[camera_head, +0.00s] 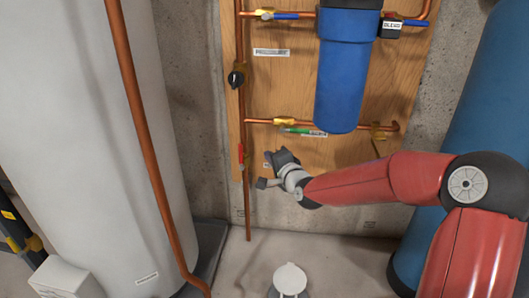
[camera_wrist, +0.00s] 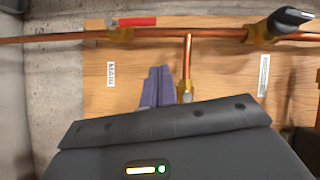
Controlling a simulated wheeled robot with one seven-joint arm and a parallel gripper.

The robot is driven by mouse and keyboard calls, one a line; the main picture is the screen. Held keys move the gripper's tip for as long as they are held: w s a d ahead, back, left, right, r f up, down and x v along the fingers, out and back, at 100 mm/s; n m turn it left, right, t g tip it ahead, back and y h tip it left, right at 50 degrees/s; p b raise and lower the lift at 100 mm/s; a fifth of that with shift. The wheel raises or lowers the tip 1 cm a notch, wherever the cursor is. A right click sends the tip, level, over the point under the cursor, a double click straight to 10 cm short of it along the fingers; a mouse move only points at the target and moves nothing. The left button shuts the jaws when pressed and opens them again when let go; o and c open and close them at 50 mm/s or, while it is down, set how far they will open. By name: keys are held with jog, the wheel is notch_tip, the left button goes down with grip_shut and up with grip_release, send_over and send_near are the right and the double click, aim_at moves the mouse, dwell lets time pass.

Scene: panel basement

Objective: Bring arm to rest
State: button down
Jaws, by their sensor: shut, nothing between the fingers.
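My gripper (camera_head: 274,158) is at the end of my red arm, in front of the lower part of the wooden panel (camera_head: 275,90) in the head view. In the wrist view its two purple-grey fingers (camera_wrist: 158,84) are together, with nothing between them. They point at the panel, just below a horizontal copper pipe (camera_wrist: 75,38) and beside a short branch pipe (camera_wrist: 187,62) with a brass fitting. Whether they touch the panel cannot be told. My arm is bent, with its elbow at the right of the head view.
A red-handled valve (camera_head: 241,154) and a black-knobbed valve (camera_head: 236,78) sit on the left riser. A green-handled valve (camera_head: 297,131) is above my gripper. A blue filter housing (camera_head: 342,70) hangs above my forearm. A white tank (camera_head: 90,130) stands left, a blue tank (camera_head: 485,100) right.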

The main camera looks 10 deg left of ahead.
jog(key=s+d+r+n+g+h+p, duration=0.2)
jog(key=s+d, duration=0.5)
jog(key=s, duration=0.6)
jog(key=s+d+r+n+g+h+p, duration=0.2)
jog(key=s+d, duration=0.4)
jog(key=s, duration=0.6)
jog(key=s+d+r+n+g+h+p, duration=0.3)
jog(key=s+d, duration=0.4)
jog(key=s, duration=0.6)
notch_tip(320, 180, up, 2)
jog(key=n+g+h, duration=0.1)
jog(key=n, duration=0.1)
jog(key=shift+s+d+r+n+h, duration=0.25)
jog(key=shift+s+d+n+h, duration=0.05)
jog(key=shift+h, duration=0.1)
